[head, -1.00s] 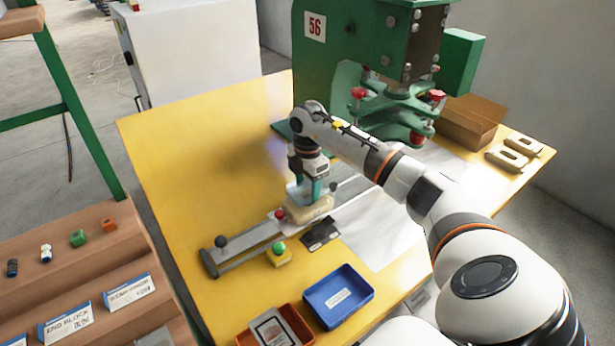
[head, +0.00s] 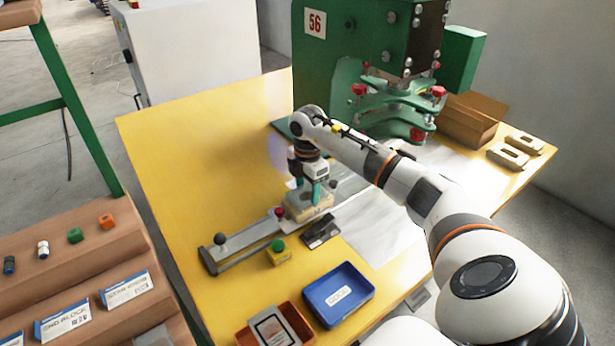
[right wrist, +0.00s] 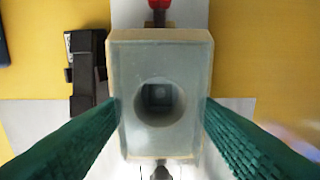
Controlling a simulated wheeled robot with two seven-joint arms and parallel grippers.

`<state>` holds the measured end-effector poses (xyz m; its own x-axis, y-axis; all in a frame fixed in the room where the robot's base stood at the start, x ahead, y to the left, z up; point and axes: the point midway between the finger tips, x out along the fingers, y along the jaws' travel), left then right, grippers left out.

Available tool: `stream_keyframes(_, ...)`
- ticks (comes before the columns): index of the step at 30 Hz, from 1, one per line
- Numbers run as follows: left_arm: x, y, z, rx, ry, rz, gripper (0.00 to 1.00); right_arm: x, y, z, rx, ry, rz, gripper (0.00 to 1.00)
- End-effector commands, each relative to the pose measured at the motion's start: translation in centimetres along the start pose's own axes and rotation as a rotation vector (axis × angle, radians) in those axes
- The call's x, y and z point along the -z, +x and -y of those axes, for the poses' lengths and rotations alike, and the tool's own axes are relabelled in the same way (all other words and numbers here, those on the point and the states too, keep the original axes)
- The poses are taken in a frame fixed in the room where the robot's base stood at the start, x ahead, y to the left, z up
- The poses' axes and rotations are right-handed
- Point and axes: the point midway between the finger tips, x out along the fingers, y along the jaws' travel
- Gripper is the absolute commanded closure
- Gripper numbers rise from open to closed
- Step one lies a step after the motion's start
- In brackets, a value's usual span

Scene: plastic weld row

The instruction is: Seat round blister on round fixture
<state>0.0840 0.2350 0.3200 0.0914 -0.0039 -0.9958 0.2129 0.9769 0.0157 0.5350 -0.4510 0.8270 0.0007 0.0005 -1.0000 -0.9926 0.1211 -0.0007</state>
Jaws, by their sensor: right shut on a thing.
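The blister (right wrist: 135,62) is a pale, translucent, squarish piece with a round opening in its middle. It lies over a beige fixture block (right wrist: 118,36), whose edge shows around it in the right wrist view. In the head view the block with the blister (head: 296,203) sits on the grey slide rail. My right gripper (head: 316,192) points down over it. Its green fingers (right wrist: 160,108) are shut on the blister's two sides. I cannot tell whether the blister is fully down on the fixture. My left gripper is out of view.
The rail (head: 240,248) runs across the yellow table (head: 190,170) towards the green press (head: 330,80). A yellow box with a green button (head: 279,256), a blue tray (head: 362,292) and an orange tray (head: 246,336) stand in front. The left tabletop is clear.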

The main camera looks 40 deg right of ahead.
Motion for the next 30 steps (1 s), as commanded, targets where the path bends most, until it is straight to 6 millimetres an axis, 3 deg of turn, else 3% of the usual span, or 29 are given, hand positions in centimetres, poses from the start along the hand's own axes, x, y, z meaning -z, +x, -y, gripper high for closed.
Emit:
stream_keyframes(12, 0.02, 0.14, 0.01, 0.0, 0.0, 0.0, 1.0, -0.01, 0.31, -0.01, -0.001, 0.0, 0.0, 0.59)
stream_keyframes(13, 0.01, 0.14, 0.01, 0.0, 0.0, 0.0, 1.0, -0.01, 0.31, -0.02, -0.001, 0.0, 0.0, 0.4)
stream_keyframes(17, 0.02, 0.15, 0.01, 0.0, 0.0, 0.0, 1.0, -0.01, 0.31, -0.01, -0.001, 0.0, 0.0, 0.19)
stream_keyframes(23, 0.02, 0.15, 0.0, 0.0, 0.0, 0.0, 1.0, -0.01, 0.3, -0.01, -0.001, 0.0, 0.0, 0.19)
stream_keyframes(27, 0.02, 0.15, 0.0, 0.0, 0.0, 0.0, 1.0, 0.0, 0.3, -0.01, -0.001, 0.0, 0.0, 0.39)
stream_keyframes(30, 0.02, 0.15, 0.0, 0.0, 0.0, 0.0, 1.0, -0.01, 0.3, -0.02, -0.001, 0.0, 0.0, 0.39)
